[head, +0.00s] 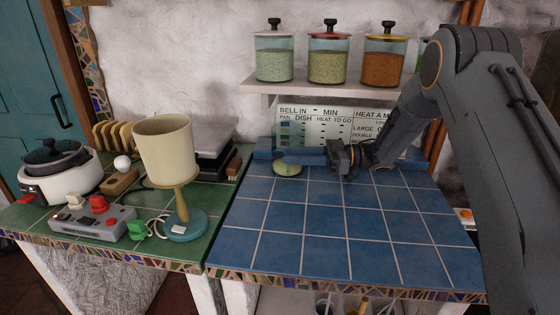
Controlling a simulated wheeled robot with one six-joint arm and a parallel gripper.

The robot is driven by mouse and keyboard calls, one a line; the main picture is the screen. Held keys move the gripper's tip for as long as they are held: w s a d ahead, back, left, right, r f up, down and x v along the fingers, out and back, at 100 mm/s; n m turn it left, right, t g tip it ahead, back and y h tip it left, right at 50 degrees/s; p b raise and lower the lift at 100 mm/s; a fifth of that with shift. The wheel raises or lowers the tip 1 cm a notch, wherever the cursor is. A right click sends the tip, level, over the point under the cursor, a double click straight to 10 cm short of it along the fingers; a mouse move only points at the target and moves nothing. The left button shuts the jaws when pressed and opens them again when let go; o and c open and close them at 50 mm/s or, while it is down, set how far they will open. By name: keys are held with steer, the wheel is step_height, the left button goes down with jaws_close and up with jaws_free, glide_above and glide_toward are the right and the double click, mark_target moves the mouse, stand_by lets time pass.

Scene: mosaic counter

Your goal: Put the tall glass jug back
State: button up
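I cannot make out a tall glass jug clearly in the head view. My gripper (338,160) is low over the back of the blue tiled counter (330,220), in front of the printed sign. Its fingers are small and dark here, so I cannot tell whether they are open or shut. A pale green round thing (288,169) lies on the tiles just left of my gripper, with a bluish shape above it; I cannot tell what they are. Glass jars with dark knobs (274,57), (328,58), (384,60) stand on the wall shelf.
The white shelf (290,87) overhangs the back. The sign (315,125) stands below it. On the green counter at left are a lamp (165,150), a grey box with coloured knobs (90,222) and a white cooker (60,180). The blue counter's middle and front are clear.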

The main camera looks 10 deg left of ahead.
steer(key=w+d+b, duration=0.1)
steer(key=d, duration=0.5)
steer(key=shift+d+b, duration=0.25)
steer(key=shift+b, duration=0.1)
